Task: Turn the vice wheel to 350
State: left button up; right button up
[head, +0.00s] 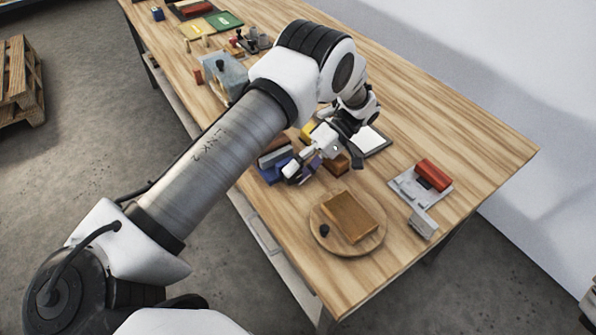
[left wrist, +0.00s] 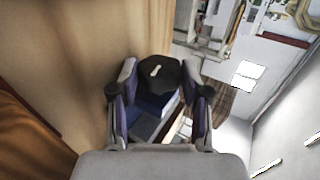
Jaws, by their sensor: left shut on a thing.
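A blue vice (head: 269,174) stands near the front edge of the wooden table in the head view. In the left wrist view its blue body (left wrist: 150,118) shows between my fingers. A black wheel or knob (left wrist: 158,73) with a white mark lies between the fingertips there. My left gripper (head: 301,171) is beside the vice, and in the left wrist view (left wrist: 160,88) its two fingers are closed on either side of the black wheel. The wheel is hidden by my gripper in the head view, and no number can be read. My right gripper is in neither view.
A round board (head: 371,244) with a brown block (head: 350,216) stands to the right of the vice. A grey fixture with a red cylinder (head: 433,174) is farther right. A grey-blue block (head: 226,77) and coloured trays are at the far left. Bare table lies at the back right.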

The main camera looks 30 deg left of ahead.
pick_arm(q)
jog(key=o, duration=1.1)
jog(key=v, duration=0.8)
jog(key=shift+f, duration=0.1)
